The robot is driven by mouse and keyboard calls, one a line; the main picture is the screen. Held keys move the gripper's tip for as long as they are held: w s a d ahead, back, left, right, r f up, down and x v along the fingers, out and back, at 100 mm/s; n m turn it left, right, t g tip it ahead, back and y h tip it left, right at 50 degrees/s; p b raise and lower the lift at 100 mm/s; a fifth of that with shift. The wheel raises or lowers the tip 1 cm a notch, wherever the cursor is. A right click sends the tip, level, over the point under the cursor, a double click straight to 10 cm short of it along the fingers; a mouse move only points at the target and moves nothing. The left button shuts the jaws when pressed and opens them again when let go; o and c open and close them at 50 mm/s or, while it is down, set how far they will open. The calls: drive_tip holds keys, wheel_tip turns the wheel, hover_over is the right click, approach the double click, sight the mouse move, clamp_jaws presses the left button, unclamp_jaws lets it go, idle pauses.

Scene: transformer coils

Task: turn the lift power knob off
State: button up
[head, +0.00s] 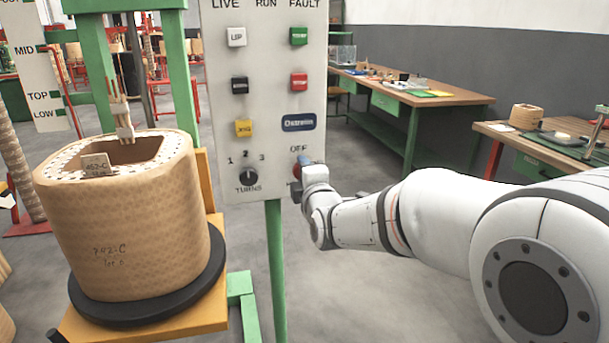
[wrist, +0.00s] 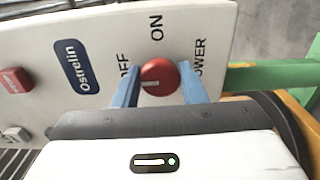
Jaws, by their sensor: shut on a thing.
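The lift power knob (wrist: 160,75) is a round red knob with a white mark, on the light control panel (head: 265,110). Its white mark points left in the wrist view, toward the OFF label (wrist: 123,66), which is partly hidden by a finger. The ON label (wrist: 157,27) is above the knob in that view, and POWER is to its right. My gripper (wrist: 160,88) is shut on the knob, one blue finger on each side. In the head view, my gripper (head: 304,164) is at the panel's lower right and hides most of the knob.
A black turns knob (head: 248,177) is left of my gripper, with colored buttons above. A large wound coil (head: 125,220) stands at left on a black disc. Workbenches (head: 415,95) are behind at right. Grey floor lies below my arm.

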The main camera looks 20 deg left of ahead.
drive_tip(key=o, duration=1)
drive_tip(key=v, duration=0.7)
drive_tip(key=shift+s+d+p, duration=0.2)
drive_tip(key=shift+s+p, duration=0.15)
